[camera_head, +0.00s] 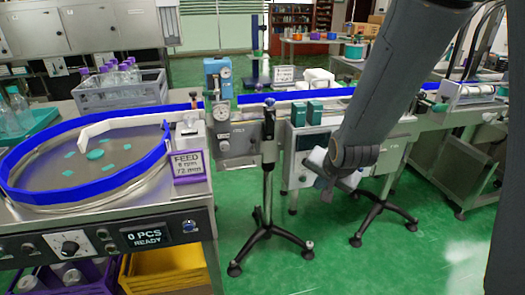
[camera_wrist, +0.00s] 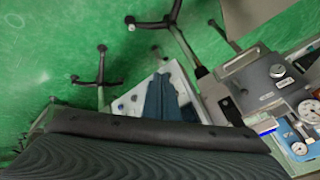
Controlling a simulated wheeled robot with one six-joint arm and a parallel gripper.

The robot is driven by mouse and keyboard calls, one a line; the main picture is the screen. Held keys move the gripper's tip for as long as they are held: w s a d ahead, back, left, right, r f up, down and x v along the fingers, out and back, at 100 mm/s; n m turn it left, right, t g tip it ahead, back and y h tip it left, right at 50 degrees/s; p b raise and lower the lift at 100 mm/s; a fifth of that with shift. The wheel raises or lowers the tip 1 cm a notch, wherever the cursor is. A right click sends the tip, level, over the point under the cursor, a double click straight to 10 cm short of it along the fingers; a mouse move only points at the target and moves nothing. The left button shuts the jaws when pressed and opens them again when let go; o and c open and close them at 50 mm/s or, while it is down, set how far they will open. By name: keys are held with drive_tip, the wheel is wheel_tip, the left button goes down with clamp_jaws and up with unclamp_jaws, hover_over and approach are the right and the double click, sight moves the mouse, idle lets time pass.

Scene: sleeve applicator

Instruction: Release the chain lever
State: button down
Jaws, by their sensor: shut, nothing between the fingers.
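I cannot make out the chain lever for certain in either view. My gripper (camera_head: 326,191) hangs in front of the white cabinet (camera_head: 307,145), low and right of the station.
A round feed table with a blue rim (camera_head: 88,187) is at the left, beside a purple-edged FEED sign (camera_head: 188,165). A blue-railed conveyor (camera_head: 300,95) runs behind the station. Wheeled stand legs (camera_head: 270,235) spread over the green floor (camera_head: 330,265), which is open in front.

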drive_tip(key=w+a+f+m+t+y+b, duration=0.25)
drive_tip(key=w+a+m+t, duration=0.35)
drive_tip(key=w, duration=0.5)
drive_tip(key=m+t+y+b, duration=0.2)
drive_tip(key=m+t+y, duration=0.1)
drive_tip(key=m+t, duration=0.1)
approach(253, 145)
drive_tip(key=s+d+r, duration=0.1)
drive_tip(key=s+d, duration=0.1)
drive_tip(key=d, duration=0.1)
drive_tip(key=shift+d, duration=0.2)
drive_tip(key=x, duration=1)
drive_tip(key=shift+d, duration=0.15)
drive_tip(key=shift+d+r, duration=0.1)
drive_tip(key=shift+d, duration=0.05)
